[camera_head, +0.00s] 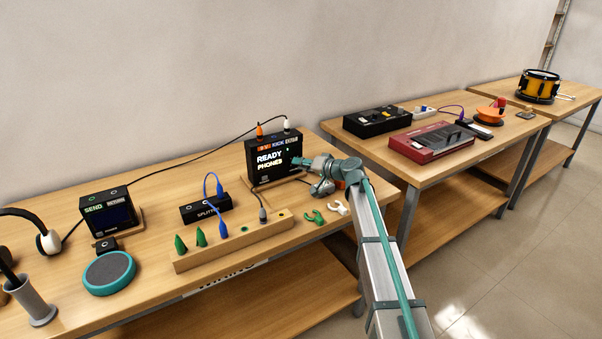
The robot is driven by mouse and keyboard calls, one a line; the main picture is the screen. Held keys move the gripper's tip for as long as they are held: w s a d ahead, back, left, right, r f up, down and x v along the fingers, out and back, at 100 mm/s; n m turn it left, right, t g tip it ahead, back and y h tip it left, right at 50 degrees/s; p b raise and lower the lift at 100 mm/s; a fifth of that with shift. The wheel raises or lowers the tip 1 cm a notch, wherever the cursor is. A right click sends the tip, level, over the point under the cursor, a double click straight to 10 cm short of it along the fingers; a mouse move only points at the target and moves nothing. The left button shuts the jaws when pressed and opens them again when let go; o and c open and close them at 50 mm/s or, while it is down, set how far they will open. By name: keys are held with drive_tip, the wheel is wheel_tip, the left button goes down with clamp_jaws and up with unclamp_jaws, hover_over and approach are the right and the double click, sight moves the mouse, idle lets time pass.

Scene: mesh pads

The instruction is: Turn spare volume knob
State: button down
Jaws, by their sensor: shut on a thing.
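A black box (262,172) with a lit screen reading "READY PHONES" stands upright on the near table. My gripper (296,163) is at the right part of its front face and is shut on a small part there, the volume knob. The knob itself is hidden by the gripper and too small to make out. My wrist and arm come in from the lower right.
On the near table (163,208) are a black splitter box (206,208), a wooden rack (234,243) with green cones and cables, a smaller screen box (109,212), a teal-rimmed round pad (109,272) and green (314,217) and white (337,208) clips. A red device (431,143) is on the table to the right.

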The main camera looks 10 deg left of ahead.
drive_tip(key=m+y+b, duration=0.1)
drive_tip(key=m+b, duration=0.2)
drive_tip(key=shift+w+d+f+m+y, duration=0.1)
drive_tip(key=shift+f+m+y, duration=0.2)
drive_tip(key=shift+y, duration=0.1)
drive_tip(key=shift+m+y+b, duration=0.6)
drive_tip(key=shift+m+b, duration=0.15)
drive_tip(key=shift+m, duration=0.45)
drive_tip(key=c, duration=0.9)
unclamp_jaws()
drive_tip(key=shift+c, duration=0.2)
drive_tip(key=shift+r, duration=0.1)
